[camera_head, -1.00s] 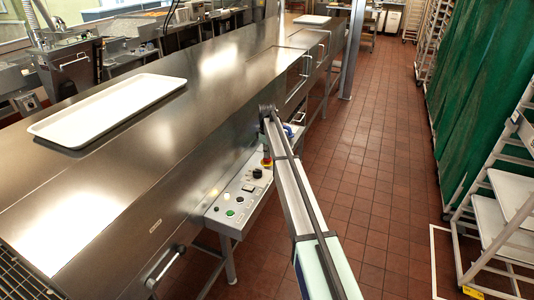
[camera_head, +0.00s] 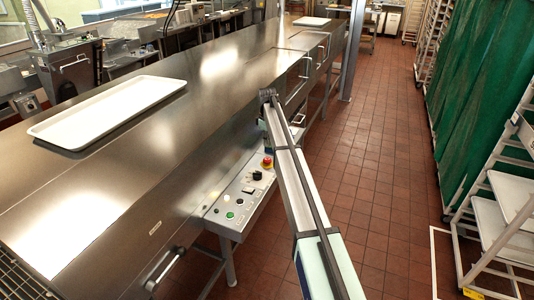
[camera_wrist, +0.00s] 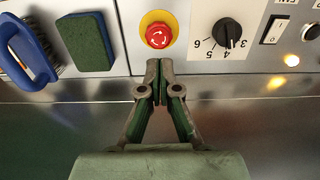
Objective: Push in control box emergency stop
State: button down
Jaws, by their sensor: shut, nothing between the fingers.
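The emergency stop is a red mushroom button (camera_wrist: 159,36) on a yellow round base, set in the light grey control box (camera_wrist: 190,60). In the head view the same red button (camera_head: 267,162) stands at the far part of the control box (camera_head: 226,210). My gripper (camera_wrist: 160,66) is shut and empty. In the wrist view its fingertips lie just below the button and overlap the lower edge of the panel; I cannot tell how far they are from the panel face. In the head view my fingertips cannot be made out.
A black numbered dial (camera_wrist: 228,32), a rocker switch (camera_wrist: 274,29) and a lit lamp (camera_wrist: 291,60) sit right of the button. A blue-handled brush (camera_wrist: 28,50) and a green-faced pad (camera_wrist: 85,42) are left of it. A steel machine (camera_head: 200,130) stands behind the box; the tiled floor (camera_head: 370,150) is open.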

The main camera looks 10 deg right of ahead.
notch_tip(320, 180, up, 6)
jog(key=shift+f+b, duration=0.1)
jog(key=shift+b, duration=0.4)
